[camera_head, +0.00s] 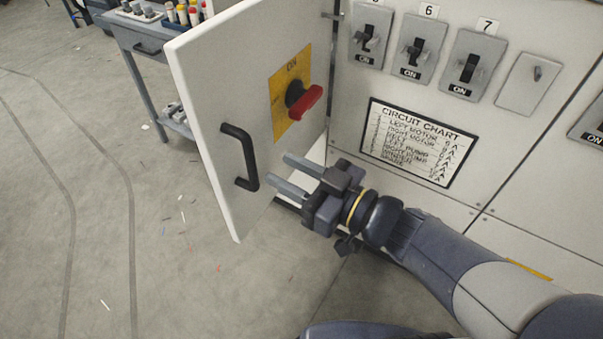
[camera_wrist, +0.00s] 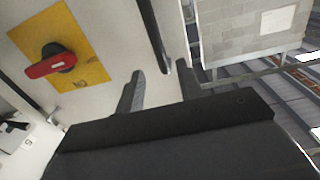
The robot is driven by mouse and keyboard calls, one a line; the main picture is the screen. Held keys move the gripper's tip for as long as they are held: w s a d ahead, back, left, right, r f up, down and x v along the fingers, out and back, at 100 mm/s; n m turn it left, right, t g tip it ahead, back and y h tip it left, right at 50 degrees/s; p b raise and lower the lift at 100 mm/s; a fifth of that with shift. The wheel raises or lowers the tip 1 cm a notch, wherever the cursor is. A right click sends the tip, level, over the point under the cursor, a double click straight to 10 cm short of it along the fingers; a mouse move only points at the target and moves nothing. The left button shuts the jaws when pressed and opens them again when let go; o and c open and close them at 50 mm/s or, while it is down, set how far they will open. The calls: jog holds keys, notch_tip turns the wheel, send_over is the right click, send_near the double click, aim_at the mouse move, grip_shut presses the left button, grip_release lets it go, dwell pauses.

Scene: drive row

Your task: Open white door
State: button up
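The white door (camera_head: 215,85) stands swung out from the cabinet front at an angle, with its free edge to the left. It bears a black bar handle (camera_head: 240,157) and a red rotary switch (camera_head: 304,101) on a yellow plate. My gripper (camera_head: 278,168) is open and empty, its fingers pointing at the door's face, to the right of the handle and apart from it. In the wrist view the handle (camera_wrist: 153,30) runs down between and beyond the two fingertips (camera_wrist: 160,70). The red switch (camera_wrist: 52,65) is at the left there.
The cabinet front has several grey lever switches (camera_head: 417,48) and a circuit chart (camera_head: 417,143). A grey workbench (camera_head: 145,45) with bottles stands behind the door at the upper left. The concrete floor (camera_head: 95,200) left of the door is clear except for small scraps.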

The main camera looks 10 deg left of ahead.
aim_at(252, 155)
jog(key=shift+v, duration=1.05)
jog(key=shift+b+x, duration=0.65)
jog(key=shift+x, duration=4.75)
jog(key=shift+s, duration=0.1)
